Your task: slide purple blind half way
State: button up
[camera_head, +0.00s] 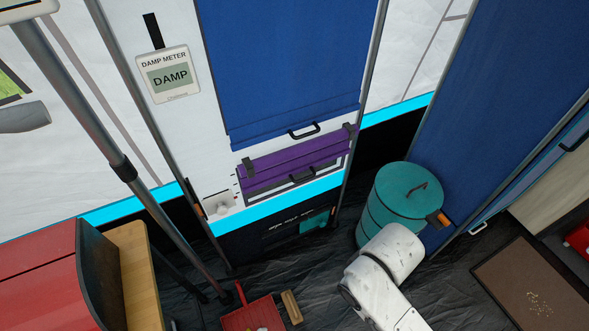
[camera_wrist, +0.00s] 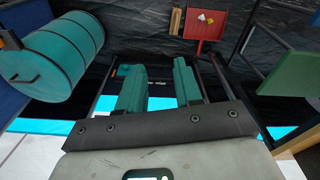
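The purple blind (camera_head: 290,157) is a short folded strip across the lower part of the white tent panel, below a blue blind (camera_head: 285,65). A black handle (camera_head: 303,175) is on its lower edge, with a narrow dark-framed opening beneath. I cannot make out the purple blind in the wrist view. My gripper (camera_wrist: 160,85) shows two teal fingers apart, with nothing seen between them. The fingers are not visible in the head view, where only a white part of my arm (camera_head: 385,262) shows at the bottom. No contact with the blind is visible.
A teal barrel (camera_head: 400,200) stands right of the blind, also left in the wrist view (camera_wrist: 58,55). A red dustpan (camera_head: 252,315) lies on the black floor. A grey pole (camera_head: 115,160) and red cabinet (camera_head: 40,280) are at left. A damp meter (camera_head: 168,75) reads DAMP.

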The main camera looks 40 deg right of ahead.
jog(key=w+f+m+t+b, duration=0.1)
jog(key=w+f, duration=0.1)
jog(key=w, duration=0.1)
jog(key=w+d+f+m+t+b, duration=0.1)
jog(key=w+f+m+b, duration=0.1)
jog(key=w, duration=0.1)
jog(key=w+f+m+t+b, duration=0.2)
jog(key=w+f, duration=0.1)
jog(key=shift+w+d+y, duration=0.25)
jog(key=shift+w+y, duration=0.05)
jog(key=shift+w, duration=0.1)
jog(key=m+t+h+b, duration=0.5)
jog(key=m+t+b, duration=0.45)
jog(key=m, duration=0.65)
send_near(307, 177)
jog(key=shift+t, duration=0.25)
jog(key=x, duration=0.3)
jog(key=b+x, duration=0.1)
jog(key=x, duration=0.2)
jog(key=f+x, duration=0.1)
jog(key=x, duration=0.3)
grip_shut()
